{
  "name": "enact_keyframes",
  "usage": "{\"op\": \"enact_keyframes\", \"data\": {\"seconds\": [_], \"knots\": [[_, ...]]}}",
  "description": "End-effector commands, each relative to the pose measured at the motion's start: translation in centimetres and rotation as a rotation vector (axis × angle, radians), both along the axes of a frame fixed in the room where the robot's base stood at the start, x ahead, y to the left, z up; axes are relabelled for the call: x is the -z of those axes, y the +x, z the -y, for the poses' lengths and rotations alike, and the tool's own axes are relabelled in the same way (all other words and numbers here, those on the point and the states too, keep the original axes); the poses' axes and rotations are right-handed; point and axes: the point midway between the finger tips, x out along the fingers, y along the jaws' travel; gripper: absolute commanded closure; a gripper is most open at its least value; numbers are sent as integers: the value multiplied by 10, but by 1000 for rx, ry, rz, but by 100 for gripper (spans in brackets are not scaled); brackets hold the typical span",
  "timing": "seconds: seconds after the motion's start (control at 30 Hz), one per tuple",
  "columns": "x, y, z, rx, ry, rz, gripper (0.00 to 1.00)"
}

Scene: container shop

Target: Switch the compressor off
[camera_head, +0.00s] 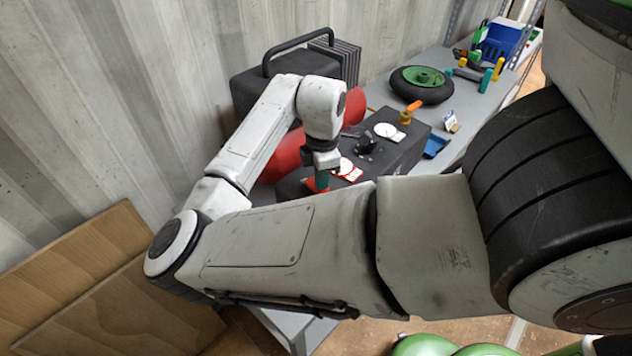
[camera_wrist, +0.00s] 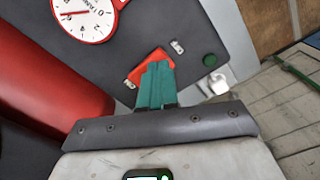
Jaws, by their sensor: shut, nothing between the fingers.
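The compressor has a red tank (camera_head: 355,105), a black housing with a handle (camera_head: 243,92) and a dark control panel (camera_head: 405,152). A red switch piece (camera_wrist: 136,75) lies on the panel near its edge; it also shows in the head view (camera_head: 311,184). My gripper (camera_wrist: 157,72) has its teal fingers shut with nothing between them. The fingertips are over the red piece and hide part of it; I cannot tell whether they touch. In the head view my gripper (camera_head: 322,180) points down at the panel's near end.
A white dial (camera_head: 384,130) and an orange-handled valve (camera_head: 410,109) stand farther along.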

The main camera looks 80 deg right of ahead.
Motion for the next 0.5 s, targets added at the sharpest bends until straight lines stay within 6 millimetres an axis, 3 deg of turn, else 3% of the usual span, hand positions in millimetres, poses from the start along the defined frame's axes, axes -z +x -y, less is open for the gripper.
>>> {"op": "enact_keyframes", "data": {"seconds": [0.5], "knots": [[-38, 0, 0, -1, 0, -1, 100]]}}
